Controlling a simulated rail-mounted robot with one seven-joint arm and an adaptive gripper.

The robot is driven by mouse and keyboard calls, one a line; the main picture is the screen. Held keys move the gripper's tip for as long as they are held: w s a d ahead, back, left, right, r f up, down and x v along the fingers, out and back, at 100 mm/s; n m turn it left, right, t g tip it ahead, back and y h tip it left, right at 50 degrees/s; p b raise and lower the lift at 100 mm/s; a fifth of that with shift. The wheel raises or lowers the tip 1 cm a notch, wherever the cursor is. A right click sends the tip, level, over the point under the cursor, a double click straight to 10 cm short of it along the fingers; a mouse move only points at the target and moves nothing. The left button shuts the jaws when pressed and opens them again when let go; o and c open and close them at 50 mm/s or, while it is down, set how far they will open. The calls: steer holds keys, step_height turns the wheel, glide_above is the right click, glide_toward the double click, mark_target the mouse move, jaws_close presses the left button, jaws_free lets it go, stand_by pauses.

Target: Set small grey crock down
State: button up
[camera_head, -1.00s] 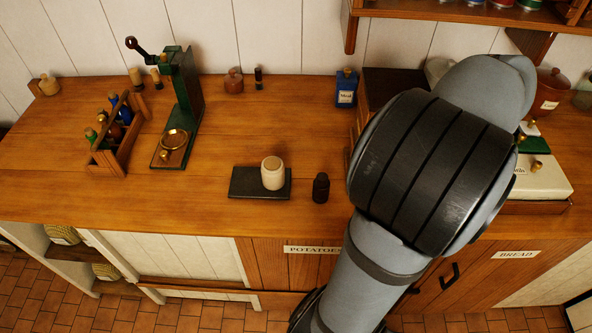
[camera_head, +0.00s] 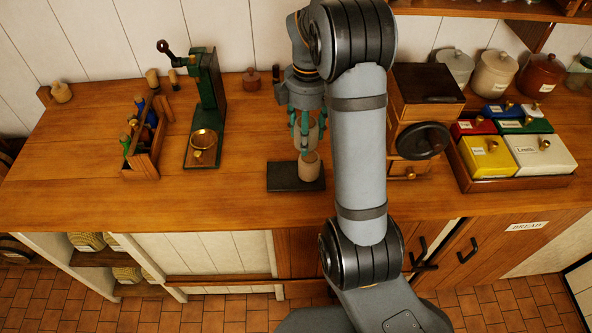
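My gripper (camera_head: 308,148) points down over the dark slate slab (camera_head: 283,186) on the counter. Its teal fingers are closed around a small greyish crock (camera_head: 313,134), which is partly hidden by them. Another crock (camera_head: 308,167), brownish in the shade, stands upright on the slab directly below. The fingertips and the held crock's base are close above its top; I cannot tell whether the two crocks touch.
My arm crosses the middle of the counter and hides part of it. To the left stand a green press (camera_head: 207,105) and a wooden bottle carrier (camera_head: 147,160). To the right are a wooden grinder box (camera_head: 425,88) and a tray of coloured tins (camera_head: 515,184).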

steer(key=a+f+n+p, duration=0.1)
steer(key=a+f+n, duration=0.1)
steer(key=a+n, duration=0.35)
steer(key=n+p, duration=0.2)
steer(key=p, duration=0.1)
glide_toward(283, 175)
step_height(283, 175, down, 6)
steer(key=shift+w+a+f, duration=0.1)
steer(key=shift+w+f, duration=0.05)
steer(key=shift+f, duration=0.05)
steer(key=shift+f+b, duration=0.2)
steer(key=shift+b, duration=0.2)
steer(key=o, duration=1.5)
steer(key=shift+r, duration=0.1)
